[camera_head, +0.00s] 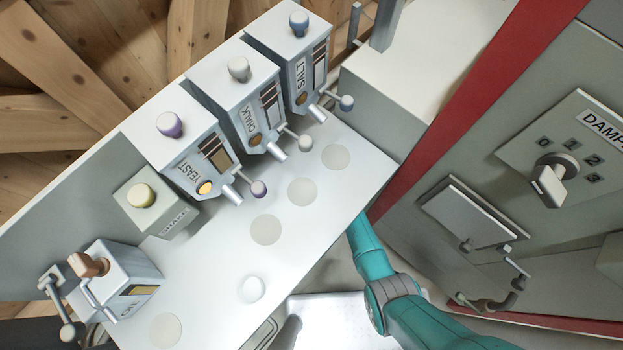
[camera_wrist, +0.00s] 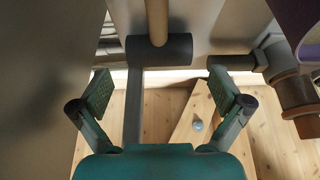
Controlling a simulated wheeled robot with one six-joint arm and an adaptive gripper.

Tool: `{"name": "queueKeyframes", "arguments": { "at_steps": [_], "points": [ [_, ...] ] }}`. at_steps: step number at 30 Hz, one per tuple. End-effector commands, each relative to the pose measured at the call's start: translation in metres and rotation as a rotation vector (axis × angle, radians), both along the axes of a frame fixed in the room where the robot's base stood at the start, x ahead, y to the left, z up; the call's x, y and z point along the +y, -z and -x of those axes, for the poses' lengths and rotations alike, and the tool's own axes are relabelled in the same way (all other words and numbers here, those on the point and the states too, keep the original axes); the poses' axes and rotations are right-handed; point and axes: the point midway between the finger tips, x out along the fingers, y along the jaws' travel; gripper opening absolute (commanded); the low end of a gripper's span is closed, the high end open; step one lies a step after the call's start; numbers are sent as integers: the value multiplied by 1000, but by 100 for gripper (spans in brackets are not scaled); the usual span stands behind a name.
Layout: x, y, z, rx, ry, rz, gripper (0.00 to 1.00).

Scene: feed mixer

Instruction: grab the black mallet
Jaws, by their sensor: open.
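The black mallet (camera_wrist: 160,50) shows in the wrist view at upper middle. It has a dark cylindrical head lying crosswise and a light wooden handle running up out of the picture. My gripper (camera_wrist: 161,90) is open and empty, with one finger on each side below the mallet's head. The head lines up with the gap between the fingers and looks a little beyond the fingertips. I see no contact. In the head view the mallet and my gripper do not show; only my teal arm does, at the bottom right.
In the wrist view, a dark bar and brown round parts (camera_wrist: 291,88) stand close to the right finger. A grey wall is on the left. The head view shows a white counter (camera_head: 215,275) with dispensers (camera_head: 210,155) and a damper panel (camera_head: 560,150).

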Motion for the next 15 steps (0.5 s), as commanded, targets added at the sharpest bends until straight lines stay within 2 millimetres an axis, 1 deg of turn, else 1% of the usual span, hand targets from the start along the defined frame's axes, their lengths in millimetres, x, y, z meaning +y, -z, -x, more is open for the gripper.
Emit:
{"name": "queueKeyframes", "arguments": {
  "at_steps": [15],
  "points": [
    [11,37,-14,1,0,0,100]
  ]
}}
